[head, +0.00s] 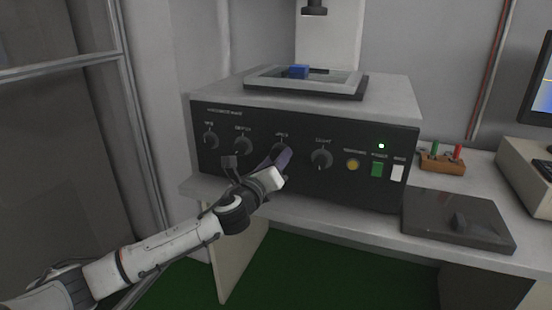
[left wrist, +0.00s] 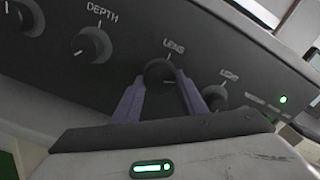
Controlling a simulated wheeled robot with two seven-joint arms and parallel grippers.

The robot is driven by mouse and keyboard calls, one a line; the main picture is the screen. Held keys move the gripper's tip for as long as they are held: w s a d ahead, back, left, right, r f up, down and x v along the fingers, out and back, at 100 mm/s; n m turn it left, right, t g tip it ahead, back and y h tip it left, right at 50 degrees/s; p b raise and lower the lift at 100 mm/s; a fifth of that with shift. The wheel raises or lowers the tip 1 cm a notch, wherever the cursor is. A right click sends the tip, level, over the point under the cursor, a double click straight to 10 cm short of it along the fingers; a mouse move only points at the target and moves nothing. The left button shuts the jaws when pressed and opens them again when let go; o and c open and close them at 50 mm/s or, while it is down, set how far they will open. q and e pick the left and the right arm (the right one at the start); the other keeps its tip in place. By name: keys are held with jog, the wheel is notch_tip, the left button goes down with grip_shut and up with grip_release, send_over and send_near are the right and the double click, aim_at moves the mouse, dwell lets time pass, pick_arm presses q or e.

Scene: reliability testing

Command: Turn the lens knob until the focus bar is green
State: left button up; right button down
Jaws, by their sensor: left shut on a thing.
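The lens knob (left wrist: 158,70) is a round dark knob under the word LENS on the black front panel of the instrument (head: 300,130). My left gripper (head: 281,153) reaches it from the front. In the left wrist view the two purple fingers of my left gripper (left wrist: 160,81) stand on either side of the knob and are shut on it. In the head view the fingers mostly hide this knob. I see no focus bar on the panel; the monitor (head: 541,90) at the right edge is cut off. My right gripper is not in view.
The depth knob (head: 243,146) and light knob (head: 321,158) flank the lens knob closely. A dark pad (head: 458,220) lies on the bench.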

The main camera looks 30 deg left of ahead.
pick_arm(q)
jog(key=n+p, duration=0.5)
jog(key=n, duration=1.4)
jog(key=shift+r, duration=0.2)
jog(key=shift+n, duration=0.3)
jog(key=o, duration=1.1)
jog(key=shift+c, duration=0.2)
jog(key=v, duration=1)
jog(key=shift+s, duration=0.15)
